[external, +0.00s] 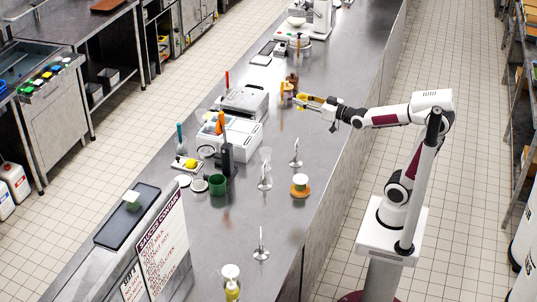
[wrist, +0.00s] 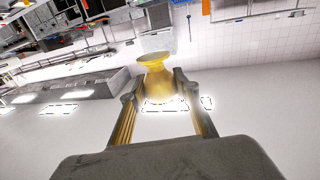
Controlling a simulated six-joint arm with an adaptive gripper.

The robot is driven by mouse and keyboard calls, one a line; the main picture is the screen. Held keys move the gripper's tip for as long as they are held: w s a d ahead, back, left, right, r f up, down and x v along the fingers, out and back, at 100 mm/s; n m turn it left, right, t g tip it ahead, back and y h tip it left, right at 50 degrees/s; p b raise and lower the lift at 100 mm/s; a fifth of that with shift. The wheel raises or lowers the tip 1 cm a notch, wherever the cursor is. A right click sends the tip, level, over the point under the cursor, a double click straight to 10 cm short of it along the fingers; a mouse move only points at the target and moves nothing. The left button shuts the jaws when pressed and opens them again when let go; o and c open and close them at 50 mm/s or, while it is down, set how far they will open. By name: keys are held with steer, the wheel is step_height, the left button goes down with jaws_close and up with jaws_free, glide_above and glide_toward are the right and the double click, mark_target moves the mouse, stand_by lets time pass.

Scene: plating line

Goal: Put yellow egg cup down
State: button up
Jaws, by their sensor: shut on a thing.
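My gripper (external: 319,104) reaches left over the steel counter in the external view. In the wrist view my gripper (wrist: 163,105) is shut on the yellow egg cup (wrist: 155,78), with one finger on each side of it. The cup's flared end points away from the palm. In the external view the yellow egg cup (external: 302,99) is small and partly hidden by the fingers. It appears held on its side above the counter; the exact gap below it is hard to tell.
The steel counter (external: 330,150) has free room in front of the arm. An amber jar (external: 287,92) stands just left of the gripper. A white machine (external: 242,137) is further left.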

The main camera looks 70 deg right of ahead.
steer(key=a+n+y, duration=0.2)
steer(key=a+y, duration=0.1)
steer(key=a, duration=0.6)
steer(key=shift+w, duration=0.4)
steer(key=shift+d, duration=0.1)
